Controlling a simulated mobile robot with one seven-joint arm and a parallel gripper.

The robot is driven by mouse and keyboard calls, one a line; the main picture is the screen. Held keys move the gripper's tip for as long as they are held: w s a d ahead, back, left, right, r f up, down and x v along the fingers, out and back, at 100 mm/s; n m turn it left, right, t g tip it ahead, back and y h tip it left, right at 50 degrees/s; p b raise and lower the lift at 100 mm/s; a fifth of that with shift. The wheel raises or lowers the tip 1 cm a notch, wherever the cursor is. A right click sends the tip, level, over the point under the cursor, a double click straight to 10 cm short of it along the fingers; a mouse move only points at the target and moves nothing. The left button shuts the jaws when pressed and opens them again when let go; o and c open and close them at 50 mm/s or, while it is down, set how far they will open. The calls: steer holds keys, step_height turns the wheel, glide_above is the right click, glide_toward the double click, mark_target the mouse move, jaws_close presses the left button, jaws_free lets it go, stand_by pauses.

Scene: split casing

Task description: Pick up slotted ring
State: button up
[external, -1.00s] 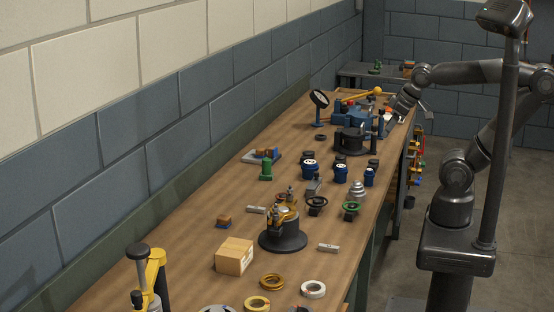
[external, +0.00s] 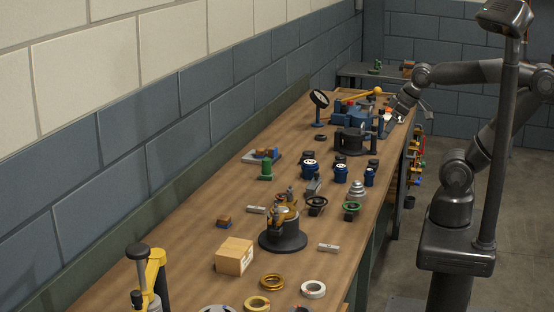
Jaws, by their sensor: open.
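My gripper (external: 388,124) is at the far right end of the workbench, pointing down beside the blue machine (external: 362,109). It is open, small in the picture, and I see nothing held in it. No ring shows a clear slot at this size, so I cannot tell which is the slotted ring. A brass ring (external: 272,282), a yellowish ring (external: 257,304) and a white ring (external: 313,289) lie flat at the near end, far from my gripper. A small dark ring (external: 321,137) lies near the gauge, to the left of my gripper.
The long wooden bench (external: 190,254) carries a cardboard box (external: 234,256), a dark round fixture (external: 283,240), blue flanged parts (external: 310,169), a black round stand (external: 351,141) and a gauge (external: 319,105). A wall runs along the left. Bare wood shows along the bench's left side.

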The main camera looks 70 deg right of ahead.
steer(key=w+a+r+n, duration=0.1)
steer(key=w+a+r, duration=0.2)
steer(key=w+a, duration=0.8)
steer(key=n+g+y, duration=0.2)
steer(key=n, duration=0.2)
glide_above(282, 277)
step_height(282, 277, down, 21)
steer(key=shift+t, duration=0.3)
steer(key=x, duration=0.5)
steer(key=shift+s+a+f, duration=0.1)
steer(key=shift+s+a, duration=0.2)
